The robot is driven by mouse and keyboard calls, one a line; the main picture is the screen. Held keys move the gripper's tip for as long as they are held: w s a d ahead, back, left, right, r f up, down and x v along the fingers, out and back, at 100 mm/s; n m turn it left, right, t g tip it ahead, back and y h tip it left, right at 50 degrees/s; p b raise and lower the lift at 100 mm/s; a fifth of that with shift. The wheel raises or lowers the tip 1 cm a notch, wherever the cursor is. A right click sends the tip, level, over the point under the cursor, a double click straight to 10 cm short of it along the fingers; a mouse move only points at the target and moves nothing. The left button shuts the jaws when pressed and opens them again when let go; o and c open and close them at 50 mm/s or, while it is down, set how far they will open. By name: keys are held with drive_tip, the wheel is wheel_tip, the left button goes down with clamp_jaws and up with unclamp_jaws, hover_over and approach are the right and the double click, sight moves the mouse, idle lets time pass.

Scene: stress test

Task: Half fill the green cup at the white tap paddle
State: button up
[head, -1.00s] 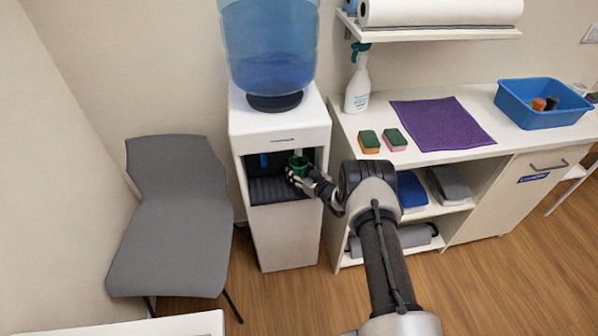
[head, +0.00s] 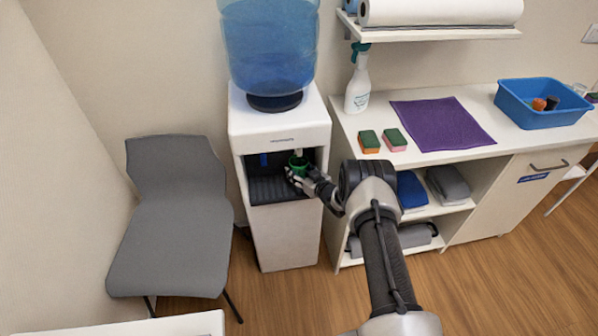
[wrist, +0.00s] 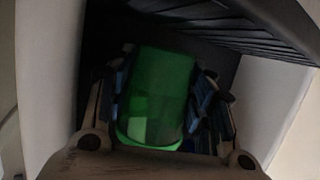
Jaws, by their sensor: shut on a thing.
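The green cup (head: 298,164) is inside the dispensing bay of the white water cooler (head: 283,228), under the white tap paddle (head: 298,152) on the right. My gripper (head: 300,178) is shut on the cup. In the wrist view the green cup (wrist: 157,95) sits between the two fingers of my gripper (wrist: 155,105). The cup's water level cannot be made out in either view. Whether the cup touches the white paddle is too small to tell. A blue tap (head: 264,160) is to the left in the bay.
A dark slatted drip tray (head: 275,190) lies at the bottom of the bay. The bay's side walls are close around my gripper. A grey chair (head: 175,230) stands to the left. A counter with sponges (head: 368,141) and a purple cloth (head: 445,123) is to the right.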

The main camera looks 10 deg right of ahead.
drive_tip(key=shift+s, duration=0.1)
drive_tip(key=shift+s+p, duration=1.75)
drive_tip(key=shift+s, duration=0.65)
drive_tip(key=shift+s+p, duration=0.4)
drive_tip(key=shift+s, duration=0.15)
drive_tip(key=s+p, duration=0.4)
drive_tip(key=s, duration=0.5)
